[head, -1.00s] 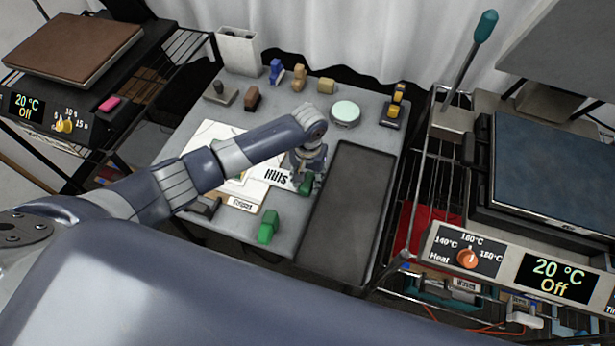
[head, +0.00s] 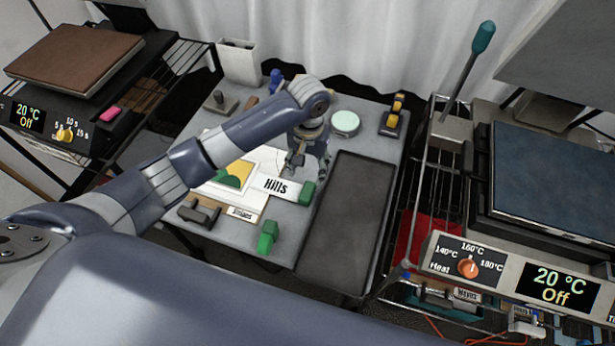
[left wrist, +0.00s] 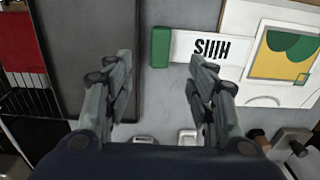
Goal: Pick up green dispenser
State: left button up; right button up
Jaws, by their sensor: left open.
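A green stepped object (head: 268,237), which looks like the green dispenser, stands near the front edge of the grey table. In the left wrist view this block (left wrist: 160,47) lies between and beyond my fingertips. My left gripper (head: 308,172) points down above the table, just behind the label and block. Its fingers (left wrist: 158,75) are apart, with nothing between them. My right gripper is not in view.
A dark tray (head: 345,225) lies on the table's right side. A paper with a yellow and green picture (head: 237,175) lies left of the gripper. A dark clamp-like object (head: 198,213) is at the front left. Machines stand on both sides.

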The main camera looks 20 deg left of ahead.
aim_at(270, 229)
jog(key=u, duration=1)
